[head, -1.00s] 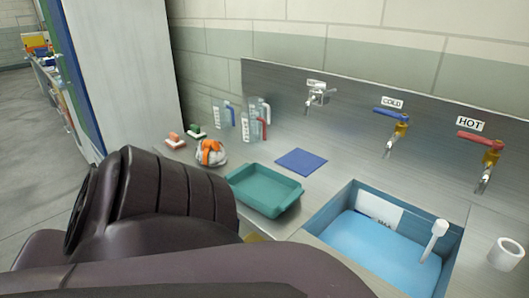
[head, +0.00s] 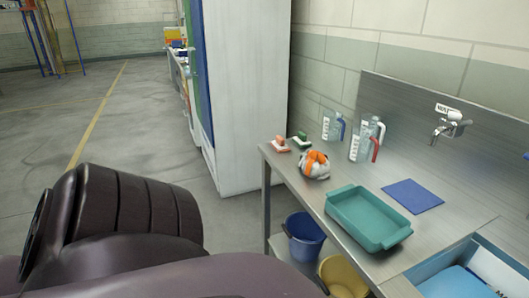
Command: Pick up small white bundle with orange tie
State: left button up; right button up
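The small white bundle with an orange tie (head: 314,166) rests on the steel counter (head: 433,241), near its left end. It sits behind and left of the teal tray (head: 368,216), apart from it. A large dark part of my own arm fills the lower left of the head view. Neither of my grippers shows, so their state is hidden. Nothing of mine is seen touching the bundle.
Two brushes (head: 300,142) and clear jugs (head: 362,142) stand behind the bundle. A blue mat (head: 412,196) lies right of the tray. A blue bucket (head: 304,237) and a yellow basin (head: 343,277) sit below. A white cabinet (head: 246,95) stands left; open floor lies beyond.

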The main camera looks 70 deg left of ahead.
aim_at(314, 163)
jog(key=u, duration=1.75)
jog(key=i+j+z, duration=0.6)
jog(key=j, duration=0.25)
jog(key=i+j+z, duration=0.25)
jog(key=j, duration=0.25)
jog(key=i+j+z, duration=0.3)
jog(key=j, duration=0.2)
jog(key=j+z, duration=0.3)
jog(key=j, duration=0.25)
jog(key=j+z, duration=0.3)
jog(key=j, duration=0.35)
jog(key=j+z, duration=0.25)
jog(key=j, duration=0.35)
jog(key=i, duration=0.05)
